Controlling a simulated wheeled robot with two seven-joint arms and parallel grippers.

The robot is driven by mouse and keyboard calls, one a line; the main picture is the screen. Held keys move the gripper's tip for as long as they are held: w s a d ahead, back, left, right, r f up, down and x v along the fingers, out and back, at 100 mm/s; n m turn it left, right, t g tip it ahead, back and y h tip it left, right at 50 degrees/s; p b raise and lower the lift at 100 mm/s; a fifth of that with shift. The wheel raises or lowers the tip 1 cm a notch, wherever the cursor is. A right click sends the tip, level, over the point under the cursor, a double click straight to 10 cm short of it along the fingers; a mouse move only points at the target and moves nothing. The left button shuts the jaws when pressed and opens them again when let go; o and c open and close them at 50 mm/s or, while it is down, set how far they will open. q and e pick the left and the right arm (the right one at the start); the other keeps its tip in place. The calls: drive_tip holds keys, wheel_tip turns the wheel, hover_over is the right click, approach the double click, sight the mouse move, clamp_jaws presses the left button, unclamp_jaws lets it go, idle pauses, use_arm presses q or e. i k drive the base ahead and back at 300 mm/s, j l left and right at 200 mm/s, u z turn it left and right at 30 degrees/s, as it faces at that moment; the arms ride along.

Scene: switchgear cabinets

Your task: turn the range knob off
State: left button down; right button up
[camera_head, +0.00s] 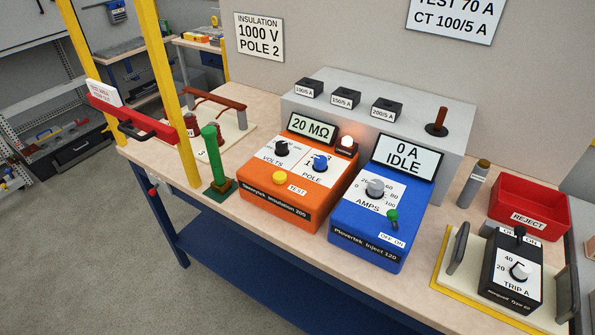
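No knob in view carries a readable "range" label. An orange insulation tester (262,203) stands on the bench. It has a black VOLTS knob (281,148), a blue POLE knob (320,163) and a yellow TEST button (279,177). Its display (312,127) reads 20 MΩ, and a lamp (347,141) beside it glows reddish. To its right is a blue injector (350,228) with a grey AMPS knob (375,187). Its green switch (392,216) is by an OFF ON label, and its display (406,158) reads 0 A IDLE. Neither gripper is in view.
Behind stands a grey box (455,120) with several labelled blocks and a brown-handled post (437,122). At right are a red REJECT tray (535,200) and a black TRIP A unit (513,275). At left are yellow posts (175,90), a red bar (130,118) and a green post (212,155).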

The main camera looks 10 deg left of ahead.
sight(281, 146)
drive_tip(key=i+j+z, duration=0.1)
drive_tip(key=j, duration=0.25)
drive_tip(key=i+j+z, duration=0.1)
drive_tip(key=i+j, duration=0.15)
drive_tip(key=i+j+z, duration=0.15)
drive_tip(key=j, duration=0.3)
drive_tip(key=i+j+z, duration=0.1)
drive_tip(key=j, duration=0.25)
drive_tip(key=i+j+z, duration=0.1)
drive_tip(key=j, duration=0.3)
drive_tip(key=i+j+z, duration=0.1)
drive_tip(key=j, duration=0.3)
drive_tip(key=k, duration=1.1)
